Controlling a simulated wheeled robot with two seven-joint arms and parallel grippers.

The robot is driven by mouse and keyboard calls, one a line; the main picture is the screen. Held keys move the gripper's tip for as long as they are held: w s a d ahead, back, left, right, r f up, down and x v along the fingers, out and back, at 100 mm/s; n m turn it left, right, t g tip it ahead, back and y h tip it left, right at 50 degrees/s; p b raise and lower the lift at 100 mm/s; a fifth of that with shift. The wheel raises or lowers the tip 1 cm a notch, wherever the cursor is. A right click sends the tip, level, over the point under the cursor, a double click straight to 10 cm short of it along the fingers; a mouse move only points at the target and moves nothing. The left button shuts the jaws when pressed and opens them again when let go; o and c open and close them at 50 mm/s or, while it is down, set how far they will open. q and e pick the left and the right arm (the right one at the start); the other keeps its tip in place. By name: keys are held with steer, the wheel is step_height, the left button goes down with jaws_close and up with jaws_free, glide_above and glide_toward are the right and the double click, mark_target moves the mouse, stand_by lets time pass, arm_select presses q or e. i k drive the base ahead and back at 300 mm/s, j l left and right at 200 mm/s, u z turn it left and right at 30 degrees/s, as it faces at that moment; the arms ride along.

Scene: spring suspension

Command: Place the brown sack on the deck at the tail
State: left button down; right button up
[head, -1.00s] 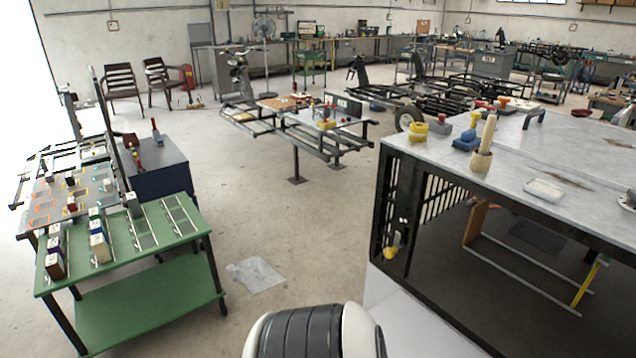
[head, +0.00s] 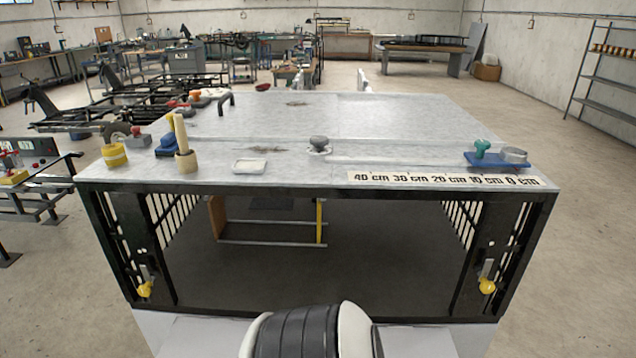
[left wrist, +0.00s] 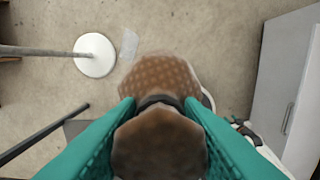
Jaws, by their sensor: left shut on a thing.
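The brown sack (left wrist: 158,72) shows in the left wrist view, its dark neck between the teal fingers of my left gripper (left wrist: 158,100). The gripper is shut on it and holds it above the floor. The sack and both grippers are outside the head view. The deck (head: 290,125) is a pale grey slab on a black barred frame, centred in the head view. A scale strip (head: 450,181) marked 40 to 0 cm runs along its near edge at the right. My right gripper is not in view.
On the deck stand a yellow roll (head: 115,156), a blue block (head: 167,146), a beige cup with a stick (head: 186,160), a white dish (head: 250,166), a grey knob (head: 319,144) and a blue tray (head: 498,161). The deck is bare between knob and blue tray.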

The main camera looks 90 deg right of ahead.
mark_target(337, 284)
steer(key=l+z, duration=0.2)
steer(key=z, duration=3.05)
steer(key=i+j+z, duration=0.15)
steer(key=i, duration=1)
